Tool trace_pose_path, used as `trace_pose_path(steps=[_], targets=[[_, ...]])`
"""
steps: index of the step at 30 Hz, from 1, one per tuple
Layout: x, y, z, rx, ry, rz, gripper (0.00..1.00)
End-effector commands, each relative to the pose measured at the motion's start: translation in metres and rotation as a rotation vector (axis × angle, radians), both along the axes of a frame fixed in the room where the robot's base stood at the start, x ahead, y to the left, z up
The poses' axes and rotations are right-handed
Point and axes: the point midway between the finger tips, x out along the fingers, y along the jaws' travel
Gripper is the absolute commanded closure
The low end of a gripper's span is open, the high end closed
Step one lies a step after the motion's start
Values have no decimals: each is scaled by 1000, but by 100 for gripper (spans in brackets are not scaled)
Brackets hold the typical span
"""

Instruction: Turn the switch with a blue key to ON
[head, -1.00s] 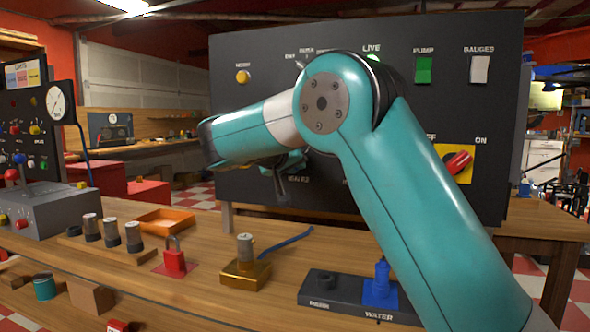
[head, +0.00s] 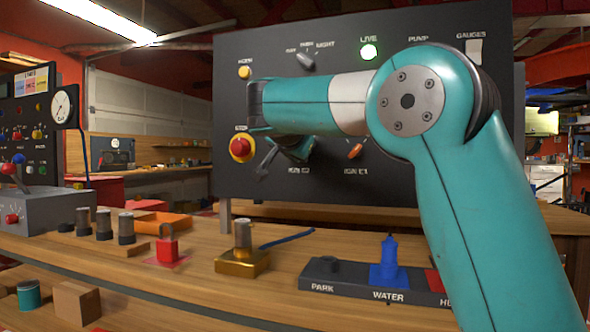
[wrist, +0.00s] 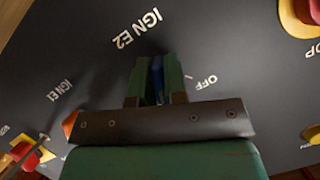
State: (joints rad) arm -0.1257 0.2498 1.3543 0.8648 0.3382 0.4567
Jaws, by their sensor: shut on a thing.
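The switch with the blue key (wrist: 157,76) is on the dark panel, by the labels IGN E2 and OFF in the wrist view. My gripper (wrist: 155,72) is shut on the blue key, which shows as a narrow blue strip between the green fingers. The ON label and the switch's base are not visible there, so I cannot tell how far the key is turned. In the head view my gripper (head: 293,152) is at the panel's lower left, above the IGN E2 label, and the key is hidden behind it.
A red stop button on a yellow ring (head: 241,148) is left of my gripper. An orange knob (head: 356,151) for IGN E1 is to the right. A workbench (head: 215,296) with several small objects lies in front.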

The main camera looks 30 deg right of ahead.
Motion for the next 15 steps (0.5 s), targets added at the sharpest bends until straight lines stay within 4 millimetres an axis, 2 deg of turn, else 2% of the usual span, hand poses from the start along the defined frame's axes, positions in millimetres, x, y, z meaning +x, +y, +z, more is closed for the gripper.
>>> trace_pose_path(steps=[1,15], targets=[[0,0,-7,24,-31,0,100],[1,1,-3,175,-219,1,100]])
